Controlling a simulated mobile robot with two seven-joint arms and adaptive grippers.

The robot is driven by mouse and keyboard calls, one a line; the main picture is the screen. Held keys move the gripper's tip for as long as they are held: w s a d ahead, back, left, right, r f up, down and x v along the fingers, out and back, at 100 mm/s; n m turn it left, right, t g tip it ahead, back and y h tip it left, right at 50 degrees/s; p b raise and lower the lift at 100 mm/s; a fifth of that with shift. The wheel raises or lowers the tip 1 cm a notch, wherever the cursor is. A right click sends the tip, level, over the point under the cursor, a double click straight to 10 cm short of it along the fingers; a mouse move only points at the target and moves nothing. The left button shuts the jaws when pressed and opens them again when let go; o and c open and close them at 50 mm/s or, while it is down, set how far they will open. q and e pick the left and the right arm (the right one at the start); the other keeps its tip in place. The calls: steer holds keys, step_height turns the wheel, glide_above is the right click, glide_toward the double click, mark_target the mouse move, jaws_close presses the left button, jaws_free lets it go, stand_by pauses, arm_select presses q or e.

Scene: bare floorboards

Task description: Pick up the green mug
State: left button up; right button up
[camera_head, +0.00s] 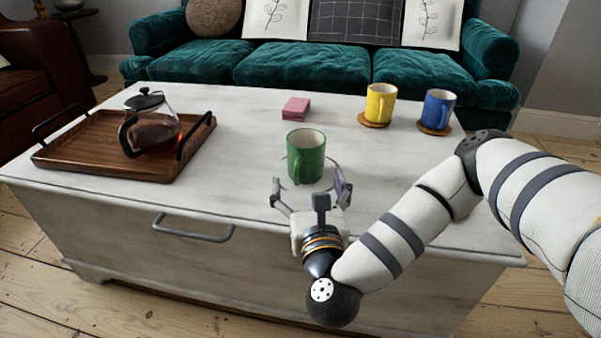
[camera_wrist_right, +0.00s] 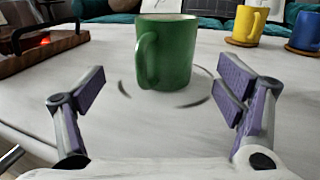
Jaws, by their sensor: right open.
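The green mug (camera_head: 306,156) stands upright on the white wooden chest, near the middle of its top. Its handle points left and toward me. My right gripper (camera_head: 311,189) is open and empty just in front of the mug, at the near edge of the chest. In the right wrist view the green mug (camera_wrist_right: 166,52) is straight ahead, beyond the purple-padded fingers of the right gripper (camera_wrist_right: 160,90) and between them. The fingers do not touch it. My left gripper is not in view.
A yellow mug (camera_head: 379,103) and a blue mug (camera_head: 437,110) stand on coasters at the back right. A pink block (camera_head: 296,108) lies behind the green mug. A wooden tray (camera_head: 80,160) with a glass teapot (camera_head: 153,130) is at the left. The white chest (camera_head: 240,130) is clear around the green mug.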

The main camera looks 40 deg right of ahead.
mark_target(308, 162)
steer(key=shift+w+d+f+b, duration=0.15)
steer(key=shift+w+f+b, duration=0.2)
steer(key=shift+w+b, duration=0.15)
steer(key=shift+w+d+b, duration=0.2)
steer(key=shift+d+b, duration=0.05)
steer(key=shift+b, duration=0.1)
steer(key=x, duration=0.2)
steer(key=b+x, duration=0.1)
steer(key=x, duration=0.2)
steer(key=r+b+x, duration=0.1)
steer(key=x, duration=0.2)
steer(key=shift+s+d, duration=0.3)
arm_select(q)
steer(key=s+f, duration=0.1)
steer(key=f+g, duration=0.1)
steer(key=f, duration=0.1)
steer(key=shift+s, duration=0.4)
arm_select(e)
steer(key=shift+r, duration=0.1)
steer(key=c, duration=1.5)
